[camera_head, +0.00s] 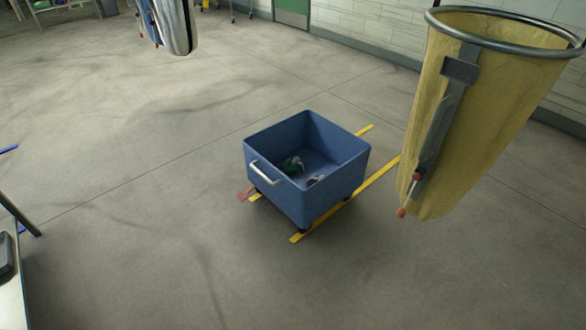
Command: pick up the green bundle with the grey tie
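A small dark green bundle (292,166) lies inside the blue wheeled bin (335,185), near the bin's left inner wall. A pale grey bit shows at its upper right, but it is too small to tell whether this is a tie. A second small grey and dark item (314,181) lies nearer the bin's front wall. The front and left walls hide part of the bin floor. Neither of my grippers is in view.
The bin has a pale handle (264,173) and stands by yellow floor lines (378,184). A yellow bag (480,110) hangs from a metal ring at the right. A pale surface (12,300) fills the lower left corner. Open floor lies left and in front.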

